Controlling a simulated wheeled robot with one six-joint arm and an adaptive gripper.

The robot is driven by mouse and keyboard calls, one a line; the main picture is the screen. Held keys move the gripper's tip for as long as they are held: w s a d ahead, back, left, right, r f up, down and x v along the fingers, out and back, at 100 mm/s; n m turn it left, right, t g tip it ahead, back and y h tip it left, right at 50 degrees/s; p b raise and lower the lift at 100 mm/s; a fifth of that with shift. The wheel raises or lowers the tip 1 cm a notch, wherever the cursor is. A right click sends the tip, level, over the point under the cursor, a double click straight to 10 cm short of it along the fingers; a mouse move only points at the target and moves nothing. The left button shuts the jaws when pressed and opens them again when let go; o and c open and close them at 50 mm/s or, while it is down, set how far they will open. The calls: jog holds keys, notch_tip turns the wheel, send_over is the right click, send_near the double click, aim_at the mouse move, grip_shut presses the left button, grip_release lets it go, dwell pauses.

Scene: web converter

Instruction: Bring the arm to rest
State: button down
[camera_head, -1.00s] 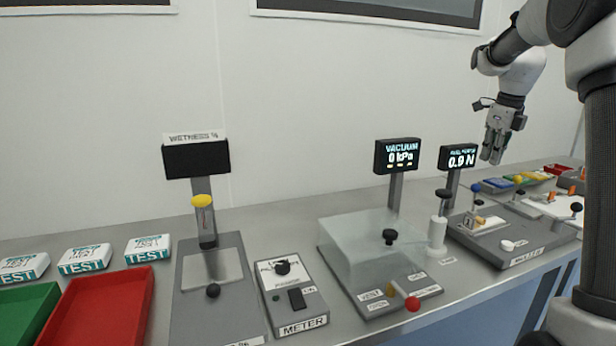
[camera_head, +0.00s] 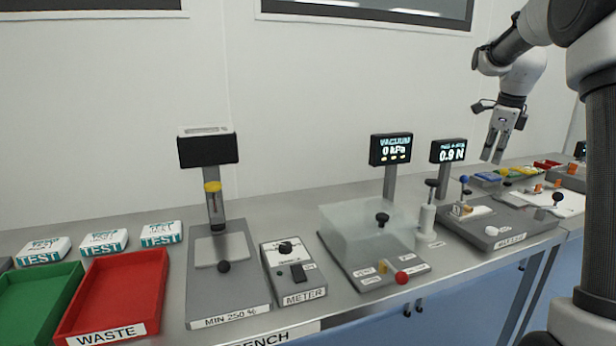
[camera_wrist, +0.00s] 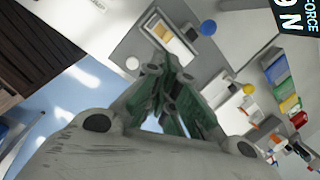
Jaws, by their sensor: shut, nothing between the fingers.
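My gripper (camera_head: 492,157) hangs from my arm at the upper right in the head view, fingers pointing down. It is above the bench, near the peel force station (camera_head: 490,222), and touches nothing that I can see. In the wrist view my gripper (camera_wrist: 178,128) shows its fingers drawn together with nothing held between them.
The bench holds a vacuum box (camera_head: 365,240), a meter box (camera_head: 293,275), a wetness stand (camera_head: 228,290), a red waste tray (camera_head: 150,290) and a green tray (camera_head: 62,300). Several TEST packs (camera_head: 103,243) lie behind the trays. The air around my gripper looks clear.

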jog(key=s+a+f+n, duration=0.1)
jog(key=s+a+n, duration=0.3)
jog(key=s+n, duration=0.4)
jog(key=s+a+f+n+t, duration=0.1)
jog(key=s+a+n, duration=0.4)
jog(key=s+n, duration=0.4)
jog(key=s+a+f+n+t, duration=0.1)
jog(key=s+a+n, duration=0.3)
jog(key=s+n, duration=0.5)
jog(key=shift+s+a, duration=0.2)
jog(key=shift+s, duration=4.55)
